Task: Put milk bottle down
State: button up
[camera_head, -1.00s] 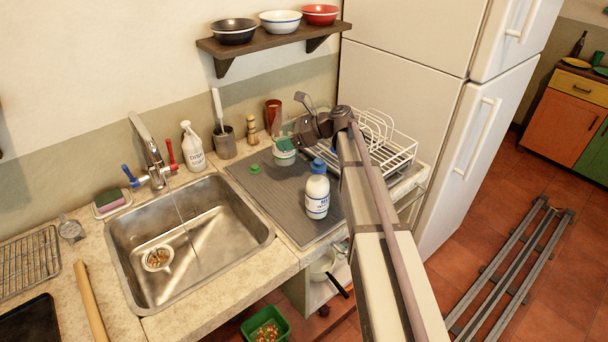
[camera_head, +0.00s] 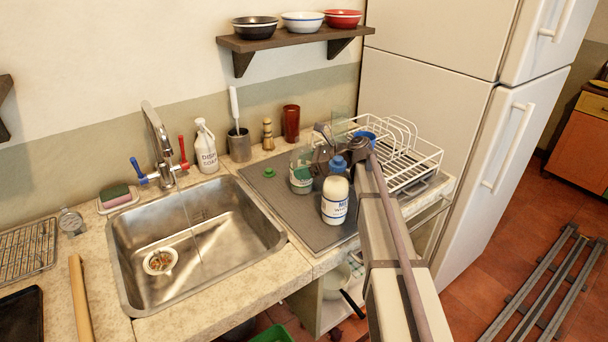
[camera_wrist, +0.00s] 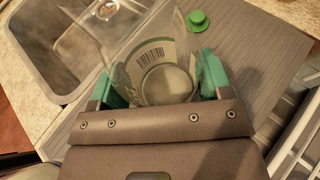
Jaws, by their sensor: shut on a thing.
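A clear, see-through bottle (camera_head: 301,178) with a green-edged label is over the ribbed grey mat (camera_head: 285,211) beside the sink. In the wrist view, the clear bottle (camera_wrist: 158,58) sits between the teal finger pads of my gripper (camera_wrist: 160,82), with a barcode on its label. My gripper (camera_head: 312,163) is shut on it. I cannot tell whether its base touches the mat. A white bottle with a blue cap (camera_head: 335,205) and lettering starting "MI" stands upright on the mat, right and nearer. A loose green cap (camera_head: 269,172) lies left of the clear bottle; it also shows in the wrist view (camera_wrist: 198,20).
A white wire dish rack (camera_head: 425,160) stands right of the mat. A red-brown cup (camera_head: 291,123), a pepper mill (camera_head: 267,134) and a grey holder (camera_head: 239,147) line the back. The sink (camera_head: 190,240) is to the left. The mat's front left part is clear.

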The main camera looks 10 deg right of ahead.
jog(key=o, duration=1)
jog(key=shift+r, duration=0.35)
jog(key=p+v, duration=0.4)
jog(key=v, duration=0.8)
jog(key=shift+f+p, duration=0.15)
jog(key=shift+p, duration=0.2)
jog(key=shift+s, duration=0.1)
